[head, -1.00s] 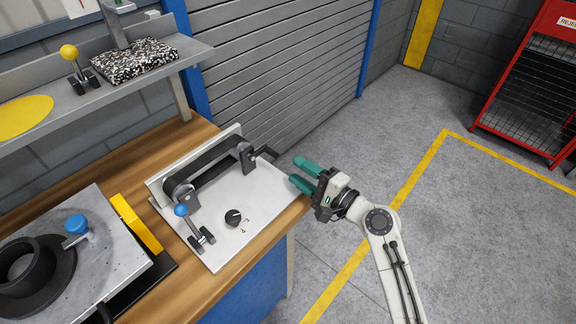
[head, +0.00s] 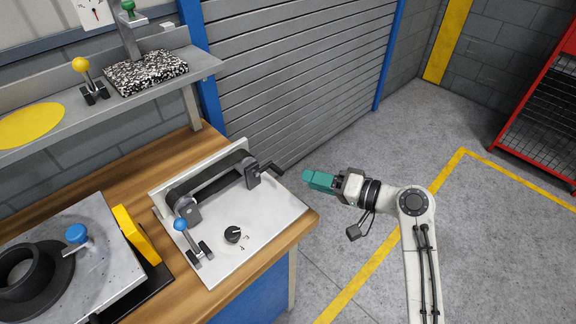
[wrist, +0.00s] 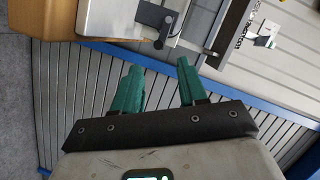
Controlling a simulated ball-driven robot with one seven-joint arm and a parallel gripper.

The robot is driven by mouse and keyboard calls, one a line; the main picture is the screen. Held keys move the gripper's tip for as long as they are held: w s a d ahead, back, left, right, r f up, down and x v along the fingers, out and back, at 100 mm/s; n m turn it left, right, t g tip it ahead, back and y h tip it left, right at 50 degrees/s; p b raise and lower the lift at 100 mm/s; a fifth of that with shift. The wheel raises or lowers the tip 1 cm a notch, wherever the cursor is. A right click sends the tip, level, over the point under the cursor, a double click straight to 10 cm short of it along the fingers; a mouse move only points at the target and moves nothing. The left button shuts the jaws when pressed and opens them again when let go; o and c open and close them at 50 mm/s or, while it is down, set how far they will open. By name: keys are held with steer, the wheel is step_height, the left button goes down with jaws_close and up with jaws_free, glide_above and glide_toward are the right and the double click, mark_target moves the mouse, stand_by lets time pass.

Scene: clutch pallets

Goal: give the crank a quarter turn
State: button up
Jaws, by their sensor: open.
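The crank (head: 269,169) is a dark arm with a handle at the right end of the roller-and-belt unit (head: 212,178) on a light plate. In the wrist view the crank (wrist: 160,22) shows at the top, ahead of the fingertips. My gripper (head: 306,179) has green fingers and is to the right of the crank, off the bench's right edge, with a gap between them. In the wrist view my gripper (wrist: 159,64) has its fingers apart with nothing between them.
A black knob (head: 233,234) and a blue-tipped lever (head: 190,238) sit on the same plate. A wooden bench (head: 185,288) carries it. A slatted shutter (head: 290,70) stands behind. Floor to the right is free up to a red cage (head: 545,110).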

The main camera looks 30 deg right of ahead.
mark_target(279, 169)
steer(key=shift+n+g, duration=0.3)
steer(key=shift+n, duration=0.4)
steer(key=p+x, duration=0.2)
steer(key=x, duration=0.8)
steer(key=shift+w+r, duration=0.1)
steer(key=shift+w, duration=0.15)
jaws_close()
